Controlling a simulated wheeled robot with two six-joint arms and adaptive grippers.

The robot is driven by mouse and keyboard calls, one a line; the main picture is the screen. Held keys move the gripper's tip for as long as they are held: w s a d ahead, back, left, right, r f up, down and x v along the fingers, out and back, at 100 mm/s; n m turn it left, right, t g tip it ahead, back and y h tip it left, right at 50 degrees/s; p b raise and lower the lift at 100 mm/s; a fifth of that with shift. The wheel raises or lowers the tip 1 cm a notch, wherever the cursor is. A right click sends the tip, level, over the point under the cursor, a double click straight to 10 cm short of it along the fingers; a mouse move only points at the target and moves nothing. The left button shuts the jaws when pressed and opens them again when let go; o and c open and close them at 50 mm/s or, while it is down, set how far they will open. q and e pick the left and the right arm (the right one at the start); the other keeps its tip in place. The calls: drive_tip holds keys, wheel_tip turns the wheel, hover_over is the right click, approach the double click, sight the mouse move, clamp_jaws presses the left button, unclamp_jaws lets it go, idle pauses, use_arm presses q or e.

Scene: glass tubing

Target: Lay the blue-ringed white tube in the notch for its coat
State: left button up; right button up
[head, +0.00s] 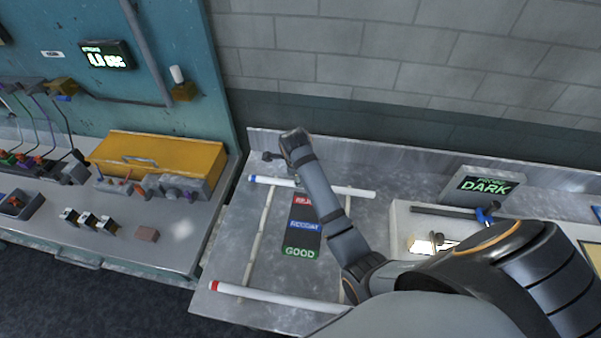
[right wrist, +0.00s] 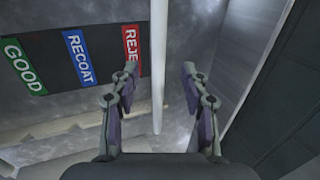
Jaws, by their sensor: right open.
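The blue-ringed white tube (head: 330,189) lies across the far part of the metal bench, its blue ring at the left end. My right arm passes over it, hiding part of its middle. My right gripper (head: 271,156) is beyond the tube in the head view, its fingers small there. In the right wrist view the gripper (right wrist: 160,83) is open, with a white tube (right wrist: 158,60) between the finger lines, no clear grip. Its ring is out of that view. A label board (head: 301,240) with red, blue RECOAT and green GOOD marks lies nearer. My left gripper is not seen.
A red-ringed white tube (head: 270,297) lies along the bench's near edge. Pale rails (head: 258,238) run between the tubes. A DARK display (head: 485,186) stands right, above a pale fixture. A yellow box (head: 160,157) sits on the left bench.

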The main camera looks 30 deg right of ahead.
drive_tip(key=shift+v, duration=1.8)
drive_tip(key=shift+f, duration=0.1)
